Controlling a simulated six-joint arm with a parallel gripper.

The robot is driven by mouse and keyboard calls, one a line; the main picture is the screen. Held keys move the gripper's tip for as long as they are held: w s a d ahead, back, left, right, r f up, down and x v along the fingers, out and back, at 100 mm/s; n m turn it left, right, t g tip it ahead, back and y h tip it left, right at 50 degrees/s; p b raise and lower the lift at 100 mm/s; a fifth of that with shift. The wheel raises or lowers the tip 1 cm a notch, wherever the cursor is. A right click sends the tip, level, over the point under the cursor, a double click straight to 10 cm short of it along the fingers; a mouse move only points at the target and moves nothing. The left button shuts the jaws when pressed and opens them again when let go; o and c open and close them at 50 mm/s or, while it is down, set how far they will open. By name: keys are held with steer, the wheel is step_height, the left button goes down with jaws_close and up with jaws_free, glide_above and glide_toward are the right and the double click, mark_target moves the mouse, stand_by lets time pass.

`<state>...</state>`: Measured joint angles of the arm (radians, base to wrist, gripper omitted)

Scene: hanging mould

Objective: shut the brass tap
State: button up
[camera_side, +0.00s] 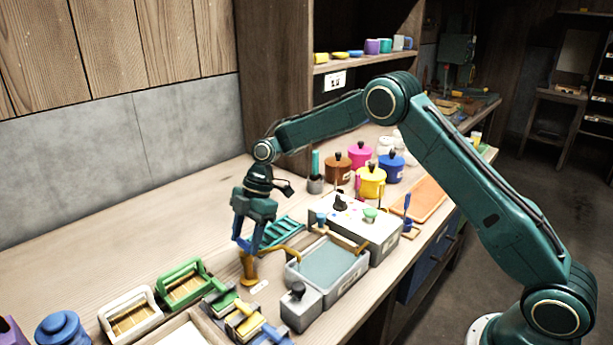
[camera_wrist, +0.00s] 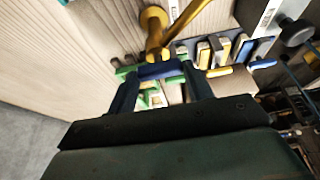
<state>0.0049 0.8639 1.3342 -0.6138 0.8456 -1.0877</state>
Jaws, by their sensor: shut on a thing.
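The brass tap (camera_side: 248,269) stands on the bench beside the grey basin, its curved spout reaching right over the basin's near left rim. In the wrist view the tap (camera_wrist: 153,20) is at the top centre, with its round base and spout showing. My gripper (camera_side: 245,244) points down at the top of the tap.
The basin (camera_side: 293,272) holds teal liquid. A grey box with a black knob (camera_side: 301,308) stands in front of it. A teal rack (camera_side: 283,232) lies behind the tap. Bare bench (camera_side: 120,245) lies left.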

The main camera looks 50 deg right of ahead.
steer(key=shift+m, duration=0.3)
steer(key=m+t, duration=0.1)
steer(key=m, duration=0.3)
steer(key=shift+s+t, duration=0.15)
steer(key=shift+t, duration=0.25)
steer(key=m, duration=0.2)
steer(key=m+t+h, duration=0.1)
steer(key=m, duration=0.1)
steer(key=shift+s+a+m, duration=0.1)
steer(key=shift+a+m, duration=0.05)
steer(key=shift+m, duration=0.15)
steer(key=m+h, duration=0.1)
steer(key=m, duration=0.1)
steer(key=m+t, duration=0.1)
steer(key=m, duration=0.1)
steer(key=shift+a+m+h, duration=0.1)
steer(key=shift+m+h, duration=0.2)
steer(key=shift+h, duration=0.1)
steer(key=m, duration=0.2)
steer(key=m+h, duration=0.1)
steer(key=m, duration=0.1)
steer(key=shift+t+h, duration=0.3)
steer(key=shift+t, duration=0.1)
steer(key=o, duration=1)
